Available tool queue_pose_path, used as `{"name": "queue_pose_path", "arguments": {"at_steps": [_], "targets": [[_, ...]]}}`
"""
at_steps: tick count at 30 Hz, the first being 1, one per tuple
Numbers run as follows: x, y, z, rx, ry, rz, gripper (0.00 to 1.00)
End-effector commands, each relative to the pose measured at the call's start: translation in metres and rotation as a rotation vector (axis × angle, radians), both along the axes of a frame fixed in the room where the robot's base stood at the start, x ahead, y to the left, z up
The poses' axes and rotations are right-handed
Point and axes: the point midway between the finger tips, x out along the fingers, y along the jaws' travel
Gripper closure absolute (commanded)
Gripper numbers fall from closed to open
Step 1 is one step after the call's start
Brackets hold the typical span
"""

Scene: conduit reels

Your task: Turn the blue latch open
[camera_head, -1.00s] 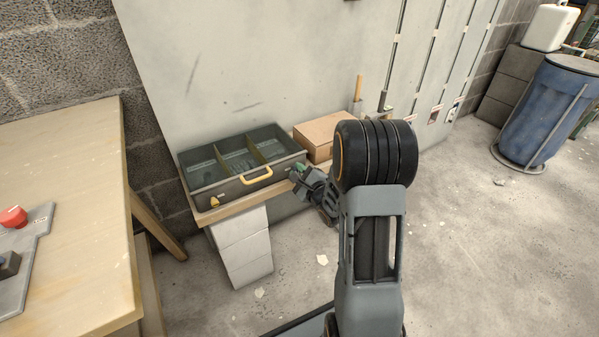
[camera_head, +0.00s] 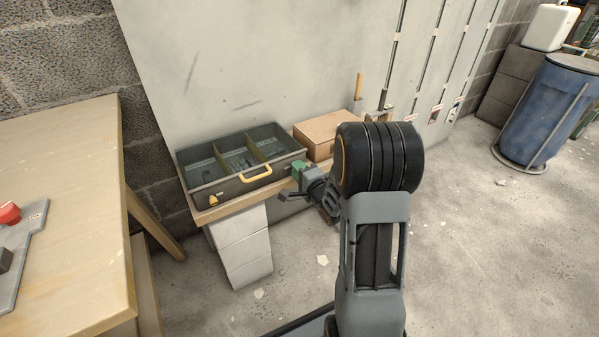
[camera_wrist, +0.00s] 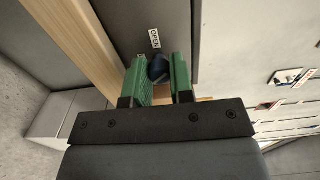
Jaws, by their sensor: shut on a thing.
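The blue latch (camera_wrist: 159,69) is a small rounded knob on the dark grey front of the toolbox, which stands on a wooden shelf. My gripper (camera_wrist: 160,64) has its two green-padded fingers on either side of the latch and is shut on it. A small white label with dark lettering (camera_wrist: 154,39) sits just beyond the latch. In the head view the open-topped toolbox (camera_head: 225,190) shows a yellow handle and a yellow latch at its left. My gripper (camera_head: 298,174) is at its right front end there and hides the blue latch.
A closed cardboard box (camera_head: 322,128) stands right of the toolbox. A wooden table (camera_head: 80,215) with a red button (camera_head: 8,213) is at left. A grey panel rises behind the shelf. A blue barrel (camera_head: 545,110) stands far right. The floor between is mostly clear.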

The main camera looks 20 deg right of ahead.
Motion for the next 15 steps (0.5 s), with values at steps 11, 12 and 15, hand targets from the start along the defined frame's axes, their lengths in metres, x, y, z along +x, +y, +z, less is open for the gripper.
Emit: {"name": "queue_pose_path", "arguments": {"at_steps": [11,12,15], "targets": [[-0.0002,0.0,-0.0022,-0.357,-0.041,0.0,1.0],[-0.0002,0.0,-0.0022,-0.393,-0.045,0.0,1.0],[-0.0002,0.0001,-0.0019,-0.485,-0.056,0.001,1.0]]}}
